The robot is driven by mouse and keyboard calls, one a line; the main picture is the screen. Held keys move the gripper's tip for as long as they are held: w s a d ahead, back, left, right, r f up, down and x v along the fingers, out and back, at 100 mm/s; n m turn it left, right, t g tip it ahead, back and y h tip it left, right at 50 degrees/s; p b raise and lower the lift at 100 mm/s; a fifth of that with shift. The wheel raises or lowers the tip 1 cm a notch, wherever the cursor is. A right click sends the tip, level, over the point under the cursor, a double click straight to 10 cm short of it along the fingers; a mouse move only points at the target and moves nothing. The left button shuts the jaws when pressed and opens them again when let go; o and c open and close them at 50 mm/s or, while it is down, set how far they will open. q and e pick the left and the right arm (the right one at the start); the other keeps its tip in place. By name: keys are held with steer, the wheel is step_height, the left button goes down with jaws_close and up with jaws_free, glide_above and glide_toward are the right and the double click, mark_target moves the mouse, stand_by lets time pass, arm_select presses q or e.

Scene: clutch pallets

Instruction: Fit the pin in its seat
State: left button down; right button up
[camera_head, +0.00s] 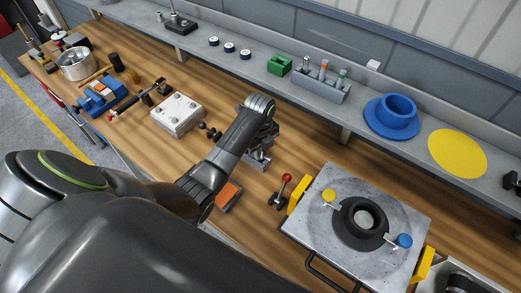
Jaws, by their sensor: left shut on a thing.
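My left arm reaches in from the lower left, and its gripper (260,155) is low over the middle of the bench. The fingers are mostly hidden behind the wrist. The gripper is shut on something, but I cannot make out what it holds. A grey metal block (257,163) shows just below the gripper; whether they touch is unclear. No pin or pin seat can be told apart with certainty. My right gripper is not in view.
A red-knobbed lever (286,178) stands left of the pallet. An orange block (229,195) lies partly behind my arm. A white box (178,115) and blue vise (101,97) are farther left. The back shelf holds a blue flanged part (392,117) and yellow disc (457,153).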

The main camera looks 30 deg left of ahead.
arm_select(q)
steer(key=c, duration=0.9)
jaws_free()
steer(key=shift+c, duration=0.2)
steer(key=shift+r+p, duration=0.5)
steer(key=shift+r, duration=3.05)
steer(key=shift+f, duration=0.1)
